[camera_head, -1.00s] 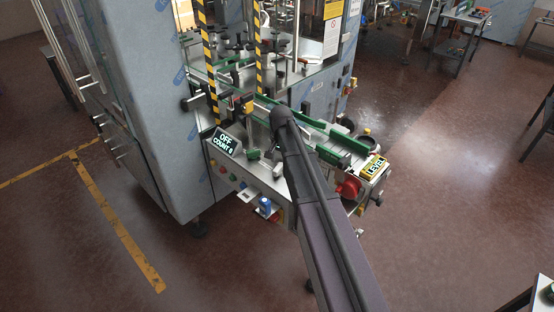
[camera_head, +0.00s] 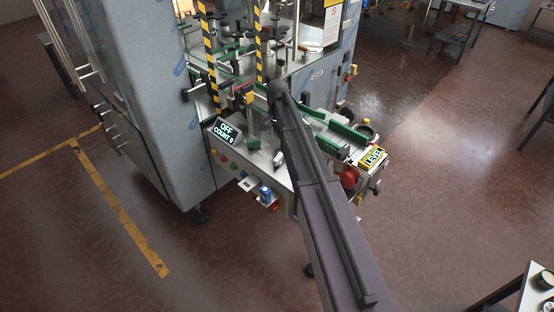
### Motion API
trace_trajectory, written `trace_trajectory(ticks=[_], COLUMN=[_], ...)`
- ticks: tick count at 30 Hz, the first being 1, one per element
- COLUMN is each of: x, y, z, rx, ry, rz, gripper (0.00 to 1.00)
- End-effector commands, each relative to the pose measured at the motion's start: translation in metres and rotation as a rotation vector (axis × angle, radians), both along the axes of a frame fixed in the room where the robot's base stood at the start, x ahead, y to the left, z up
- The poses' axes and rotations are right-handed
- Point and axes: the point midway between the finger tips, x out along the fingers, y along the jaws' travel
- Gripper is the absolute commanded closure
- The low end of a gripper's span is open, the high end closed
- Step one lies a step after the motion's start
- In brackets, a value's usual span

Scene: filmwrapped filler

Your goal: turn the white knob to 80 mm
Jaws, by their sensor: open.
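The filling machine's conveyor section stands at the centre, with a steel top and green guide rails (camera_head: 340,128). Its small display (camera_head: 224,131) reads OFF and COUNT 0. I cannot single out a white knob or a millimetre scale on it at this size. My dark arm reaches up from the bottom over the conveyor and covers part of the machine's middle. My gripper cannot be made out; it is hidden behind the arm or among the machine parts.
A red round part (camera_head: 349,177) and a yellow LEVEL box (camera_head: 374,158) are at the conveyor's right end. A blue item (camera_head: 265,194) sticks out in front. Striped posts (camera_head: 211,60) rise behind. A table corner (camera_head: 538,290) is at lower right.

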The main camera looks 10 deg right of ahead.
Motion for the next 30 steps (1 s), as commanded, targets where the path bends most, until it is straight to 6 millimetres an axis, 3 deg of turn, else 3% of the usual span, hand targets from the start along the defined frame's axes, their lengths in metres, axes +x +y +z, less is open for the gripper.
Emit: trace_trajectory(ticks=[30], x=[0.000], y=[0.001], z=[-0.075], rx=[0.000], ry=[0.000], rz=[0.002], gripper=[0.34])
